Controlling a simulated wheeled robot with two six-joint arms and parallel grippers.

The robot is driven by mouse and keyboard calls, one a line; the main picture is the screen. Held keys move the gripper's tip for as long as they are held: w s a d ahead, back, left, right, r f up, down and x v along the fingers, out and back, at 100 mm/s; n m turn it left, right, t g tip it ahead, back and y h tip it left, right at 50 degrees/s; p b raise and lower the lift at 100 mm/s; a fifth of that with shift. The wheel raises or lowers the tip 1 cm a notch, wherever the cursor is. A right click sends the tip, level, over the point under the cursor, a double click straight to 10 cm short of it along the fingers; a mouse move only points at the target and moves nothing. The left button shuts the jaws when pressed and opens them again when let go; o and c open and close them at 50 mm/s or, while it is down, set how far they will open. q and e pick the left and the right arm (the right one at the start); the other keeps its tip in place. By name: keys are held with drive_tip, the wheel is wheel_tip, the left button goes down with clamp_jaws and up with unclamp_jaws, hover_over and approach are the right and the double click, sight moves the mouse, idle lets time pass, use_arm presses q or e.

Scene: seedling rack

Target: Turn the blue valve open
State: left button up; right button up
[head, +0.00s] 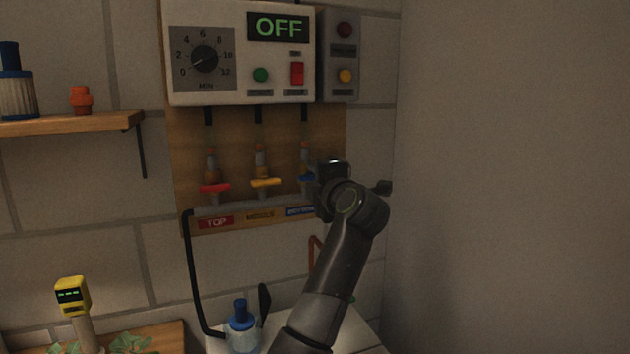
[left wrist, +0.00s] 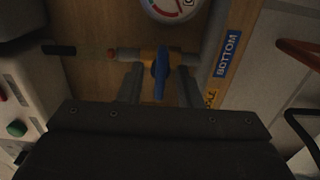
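The blue valve (head: 305,178) is the rightmost of three on the wooden board, mostly hidden by my left gripper (head: 324,178) in the head view. In the left wrist view its blue handle (left wrist: 160,75) lies across the grey pipe, over an orange-brown valve body. My left gripper (left wrist: 160,86) is open, with one finger on each side of the handle and a visible gap to each. The blue "BOTTOM" label (left wrist: 227,54) is beside it. My right gripper is not in view.
The red valve (head: 215,187) and yellow valve (head: 265,182) are to the left. A control box (head: 240,95) reading "OFF" hangs above. A round gauge (left wrist: 175,8) is close by. A blue-capped bottle (head: 242,330) stands below. The wall at right is bare.

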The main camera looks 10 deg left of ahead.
use_arm(q)
drive_tip(key=c, duration=0.7)
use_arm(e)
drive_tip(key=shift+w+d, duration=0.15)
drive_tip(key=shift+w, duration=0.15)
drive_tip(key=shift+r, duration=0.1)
use_arm(q)
drive_tip(key=n+p, duration=0.6)
drive_tip(key=n, duration=1.2)
drive_tip(key=shift+f, duration=0.15)
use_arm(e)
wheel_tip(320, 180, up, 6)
